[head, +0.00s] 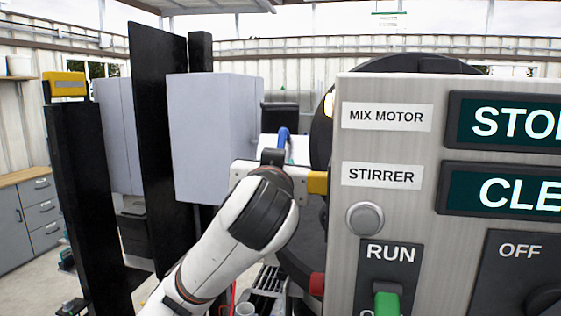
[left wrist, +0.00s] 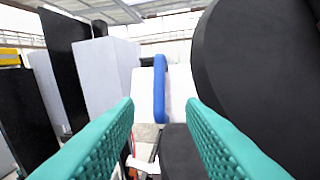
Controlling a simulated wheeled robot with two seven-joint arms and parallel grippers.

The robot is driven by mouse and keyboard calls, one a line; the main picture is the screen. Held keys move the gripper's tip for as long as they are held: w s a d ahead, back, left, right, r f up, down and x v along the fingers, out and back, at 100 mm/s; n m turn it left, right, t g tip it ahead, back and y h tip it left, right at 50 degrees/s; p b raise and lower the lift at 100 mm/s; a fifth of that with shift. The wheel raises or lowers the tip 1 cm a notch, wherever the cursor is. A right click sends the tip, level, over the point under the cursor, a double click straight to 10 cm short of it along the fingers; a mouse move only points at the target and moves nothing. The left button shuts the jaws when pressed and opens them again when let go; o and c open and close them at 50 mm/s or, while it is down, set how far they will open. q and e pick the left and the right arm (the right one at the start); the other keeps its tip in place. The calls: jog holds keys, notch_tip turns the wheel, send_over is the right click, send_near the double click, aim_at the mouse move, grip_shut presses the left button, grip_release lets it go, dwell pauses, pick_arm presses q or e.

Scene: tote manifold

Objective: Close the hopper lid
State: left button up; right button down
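A large black round part (head: 405,66), which may be the hopper lid, stands behind the control panel; in the left wrist view its dark curved face (left wrist: 262,65) fills the upper right. A blue bar (left wrist: 160,88) stands upright in front of a white surface, straight ahead between my fingers; its top (head: 284,136) shows just above my wrist in the head view. My left gripper (left wrist: 165,125) is open, with teal pads on both sides and nothing between the tips. In the head view my wrist hides its fingers. My right gripper is not in view.
A grey control panel (head: 385,146) with STIRRER and RUN labels stands close on the right. Grey boxes (head: 212,135) and tall black panels (head: 155,130) stand on the left. A grey drawer cabinet (head: 30,215) is at the far left.

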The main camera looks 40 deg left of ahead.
pick_arm(q)
jog(key=b+x, duration=0.4)
jog(key=x, duration=0.6)
jog(key=shift+s+r, duration=0.1)
jog(key=shift+s, duration=0.05)
jog(key=shift+w+a, duration=0.3)
jog(key=shift+w, duration=0.25)
grip_shut()
